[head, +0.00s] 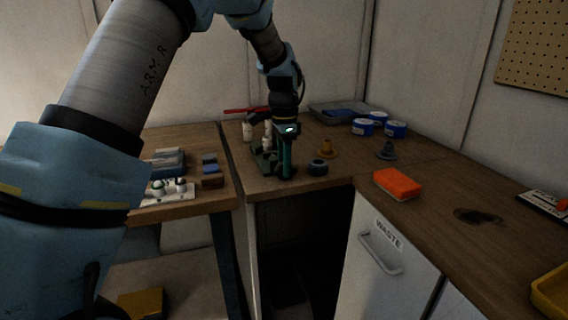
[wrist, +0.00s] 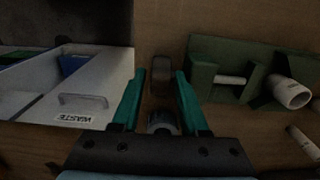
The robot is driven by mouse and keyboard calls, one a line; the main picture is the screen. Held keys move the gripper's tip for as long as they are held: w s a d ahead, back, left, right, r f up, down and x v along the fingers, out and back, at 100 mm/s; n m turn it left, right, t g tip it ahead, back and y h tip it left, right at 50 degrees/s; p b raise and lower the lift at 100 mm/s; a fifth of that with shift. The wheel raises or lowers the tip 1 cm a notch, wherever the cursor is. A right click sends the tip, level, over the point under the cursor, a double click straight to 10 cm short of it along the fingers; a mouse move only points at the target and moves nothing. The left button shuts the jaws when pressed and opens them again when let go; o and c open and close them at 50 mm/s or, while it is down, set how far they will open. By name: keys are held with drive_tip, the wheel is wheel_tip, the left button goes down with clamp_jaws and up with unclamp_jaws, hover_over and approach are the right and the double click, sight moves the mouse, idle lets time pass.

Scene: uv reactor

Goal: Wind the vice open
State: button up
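The green vice (wrist: 205,78) is at the right in the wrist view, with a pale screw bar across its gap. In the head view the vice (head: 263,158) stands near the bench's front edge, partly hidden by my gripper. My gripper (wrist: 160,76) points down beside it, fingers open. A dark brown block-like part (wrist: 161,73), perhaps the vice handle, lies between the fingertips with a small gap on each side. I cannot tell whether it joins the vice. In the head view my gripper (head: 286,176) hides this part.
An orange block (head: 397,184) sits on the right counter above the WASTE drawer (head: 379,252). A white tube (wrist: 291,92) lies at the vice's right end.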

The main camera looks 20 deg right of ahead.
clamp_jaws()
drive_tip(key=shift+a, duration=0.1)
idle(0.3)
drive_tip(key=h+b, duration=0.1)
drive_tip(key=b, duration=0.1)
drive_tip(key=h+b, duration=0.1)
drive_tip(key=b, duration=0.1)
drive_tip(key=h+b, duration=0.1)
drive_tip(key=b, duration=0.1)
drive_tip(key=shift+w+a+f+h, duration=0.15)
drive_tip(key=shift+a+f+h, duration=0.2)
drive_tip(key=shift+a+h, duration=0.05)
drive_tip(key=h+b, duration=0.1)
drive_tip(key=b, duration=0.3)
drive_tip(key=shift+a+f+g+h, duration=0.1)
drive_tip(key=shift+a+g+h, duration=0.05)
drive_tip(key=shift+g+h, duration=0.2)
drive_tip(key=h+b, duration=0.1)
drive_tip(key=b, duration=0.1)
drive_tip(key=shift+r+b, duration=0.2)
drive_tip(key=shift+b, duration=0.15)
drive_tip(key=shift+h, duration=0.25)
drive_tip(key=shift+r, duration=0.1)
unclamp_jaws()
